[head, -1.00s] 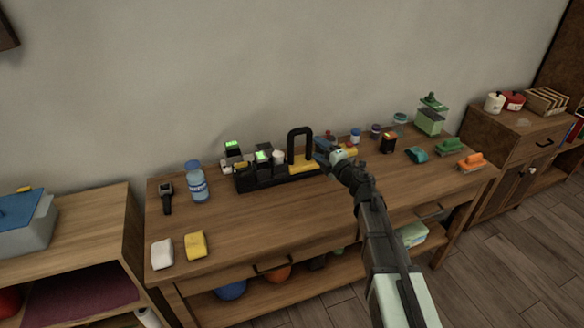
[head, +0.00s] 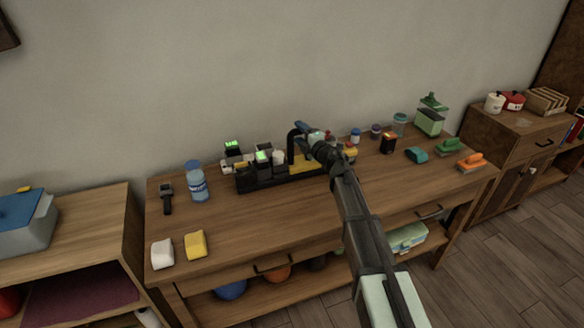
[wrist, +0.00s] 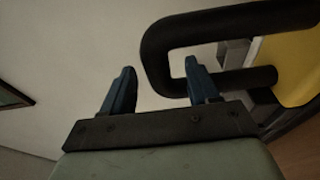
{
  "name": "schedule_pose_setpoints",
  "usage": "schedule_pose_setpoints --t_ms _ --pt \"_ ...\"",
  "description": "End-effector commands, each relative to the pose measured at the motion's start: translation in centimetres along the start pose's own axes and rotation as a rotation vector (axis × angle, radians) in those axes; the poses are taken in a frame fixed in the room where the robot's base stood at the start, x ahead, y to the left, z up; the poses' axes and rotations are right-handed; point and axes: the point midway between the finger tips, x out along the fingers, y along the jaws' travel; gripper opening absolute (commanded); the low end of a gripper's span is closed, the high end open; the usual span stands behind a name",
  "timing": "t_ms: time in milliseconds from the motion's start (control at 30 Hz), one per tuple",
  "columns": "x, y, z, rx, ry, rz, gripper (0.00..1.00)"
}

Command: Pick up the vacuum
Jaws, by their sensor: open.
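A black upright handle loop (head: 291,146) rises from a long black base (head: 262,183) with a yellow part (head: 300,165) on the wooden table; I take this for the vacuum, but its shape is partly hidden. My gripper (head: 303,127) is at the top of the loop and covers part of it. In the wrist view the two blue fingers (wrist: 158,68) are apart with nothing held. The rounded end of the black loop (wrist: 153,58) shows between them, with the right finger seen across its opening. I cannot tell whether they touch. The yellow part (wrist: 290,68) is at right.
Dark blocks with green lights (head: 263,156) stand on and behind the base. A water bottle (head: 197,182) and a watch (head: 167,198) are left. The table's front middle (head: 270,225) is clear.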

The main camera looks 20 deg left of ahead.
Motion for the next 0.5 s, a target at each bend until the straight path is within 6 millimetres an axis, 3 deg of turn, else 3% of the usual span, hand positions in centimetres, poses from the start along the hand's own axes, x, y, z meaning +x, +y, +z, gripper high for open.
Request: schedule_pose_setpoints --t_ms 100,367,500 --pt "1.59 -0.02 0.07 0.000 0.000 0.000 0.60" --pt "1.74 -0.01 -0.01 0.000 -0.002 0.000 0.60" --pt "1.73 -0.02 0.00 0.000 -0.002 0.000 0.48"
